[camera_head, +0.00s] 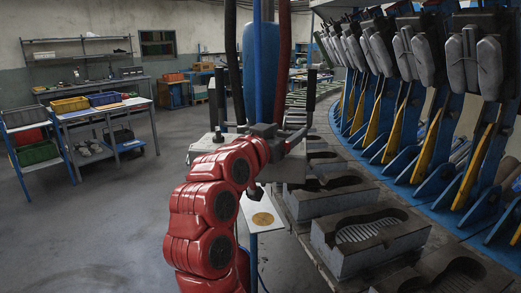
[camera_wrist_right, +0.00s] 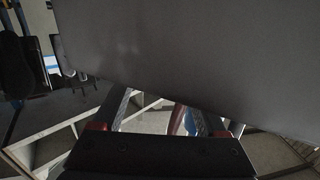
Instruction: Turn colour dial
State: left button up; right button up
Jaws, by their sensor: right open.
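My right arm rises red in the middle of the head view, and its gripper (camera_head: 290,142) is at a grey box-like panel (camera_head: 292,170) beside the mould ring. In the right wrist view the two fingers of this gripper (camera_wrist_right: 166,108) stand apart with nothing seen between them. A large plain dark grey surface (camera_wrist_right: 200,50) fills the upper part of that view and hides what lies beyond the fingertips. A white plate with a yellow round disc (camera_head: 262,219) shows below the gripper. I cannot make out a colour dial for certain. My left gripper is not in view.
Grey sole moulds (camera_head: 370,239) line the rotary ring on the right, under blue brackets with yellow levers (camera_head: 475,165). Dark, blue and red hoses (camera_head: 262,60) hang behind my arm. A bench (camera_head: 105,112) with bins stands at left. The floor (camera_head: 110,215) at left is clear.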

jog(key=b+v, duration=0.2)
jog(key=v, duration=1.2)
jog(key=shift+a, duration=0.15)
jog(key=shift+a, duration=0.1)
